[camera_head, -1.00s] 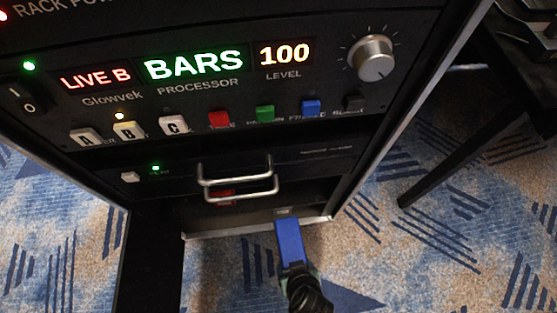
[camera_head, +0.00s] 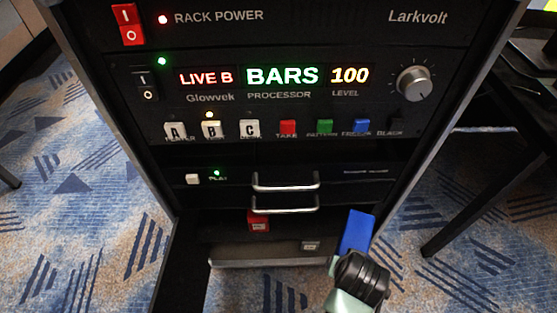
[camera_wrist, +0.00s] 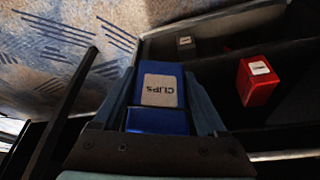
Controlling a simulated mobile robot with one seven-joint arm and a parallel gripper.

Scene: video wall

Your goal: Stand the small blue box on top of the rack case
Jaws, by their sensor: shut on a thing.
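The small blue box (camera_head: 356,232) is in my gripper (camera_head: 350,256), tilted, in front of the lower right part of the rack case (camera_head: 452,120). In the wrist view the blue box (camera_wrist: 170,70) sits between the two fingers of my gripper (camera_wrist: 168,95), which is shut on it. The rack case is a tall dark cabinet with lit panels. Its top is outside both views.
An open drawer (camera_head: 275,262) low in the rack holds a red box (camera_head: 258,223), also seen in the wrist view (camera_wrist: 258,82). Metal handles (camera_head: 285,204) stick out above. A dark table or stand (camera_head: 480,200) stands at the right. Patterned carpet lies around the rack.

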